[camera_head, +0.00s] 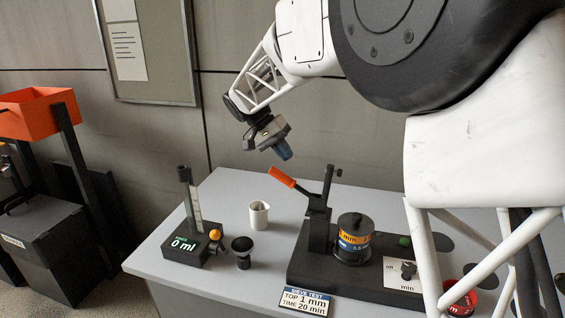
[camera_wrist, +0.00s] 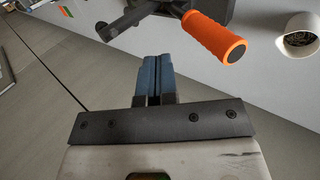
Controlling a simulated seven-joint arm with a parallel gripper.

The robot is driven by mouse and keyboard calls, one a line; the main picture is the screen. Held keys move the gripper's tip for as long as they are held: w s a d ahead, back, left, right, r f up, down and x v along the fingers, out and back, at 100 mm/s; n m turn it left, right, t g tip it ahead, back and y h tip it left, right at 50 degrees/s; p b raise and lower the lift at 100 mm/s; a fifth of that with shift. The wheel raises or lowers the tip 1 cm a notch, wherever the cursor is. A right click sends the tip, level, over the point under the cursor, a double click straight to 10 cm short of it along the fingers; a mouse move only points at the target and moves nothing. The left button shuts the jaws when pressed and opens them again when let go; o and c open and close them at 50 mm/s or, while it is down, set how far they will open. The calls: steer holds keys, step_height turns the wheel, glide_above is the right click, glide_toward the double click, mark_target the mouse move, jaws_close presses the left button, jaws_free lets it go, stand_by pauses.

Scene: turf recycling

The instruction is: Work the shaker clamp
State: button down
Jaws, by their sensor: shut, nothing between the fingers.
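The shaker clamp has a lever with an orange handle (camera_head: 282,177) that slants up to the left from a black post (camera_head: 320,215) on the shaker's black base (camera_head: 295,264). The sieve stack (camera_head: 354,238), with an orange and a blue band, stands on the base beside the post. My gripper (camera_head: 284,152) is shut and empty, in the air just above the orange handle in the head view. In the wrist view its blue fingers (camera_wrist: 155,75) are together, and the orange handle (camera_wrist: 213,35) lies to their right, apart from them.
A white cup (camera_head: 259,215), a black funnel-shaped piece (camera_head: 242,252) and a "0 ml" measuring stand (camera_head: 190,240) are left of the shaker. A "SIEVE TEST" sign (camera_head: 306,300) stands at the front. A dial panel (camera_head: 402,274) and red dish (camera_head: 460,298) are right.

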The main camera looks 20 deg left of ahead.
steer(key=a+v, duration=0.1)
steer(key=v, duration=0.7)
steer(key=shift+a, duration=0.3)
steer(key=s+d+y, duration=0.1)
steer(key=s+d, duration=0.3)
steer(key=d, duration=0.6)
steer(key=s+d+y, duration=0.2)
steer(key=s+d, duration=0.3)
steer(key=d, duration=0.5)
steer(key=s+d+y, duration=0.1)
steer(key=s+d, duration=0.3)
steer(key=d, duration=0.5)
steer(key=s+d+f+t+y, duration=0.1)
steer(key=s+d+f, duration=0.2)
steer(key=s+d, duration=0.2)
steer(key=s+d+f+y, duration=0.1)
steer(key=s+d+f, duration=0.3)
steer(key=s, duration=0.8)
steer(key=s+d+f+t+y, duration=0.1)
steer(key=s+d+f, duration=0.2)
steer(key=s+d, duration=0.4)
steer(key=shift+s+d+f+t+y, duration=0.3)
steer(key=shift+s+d+f, duration=0.1)
steer(key=shift+s, duration=0.35)
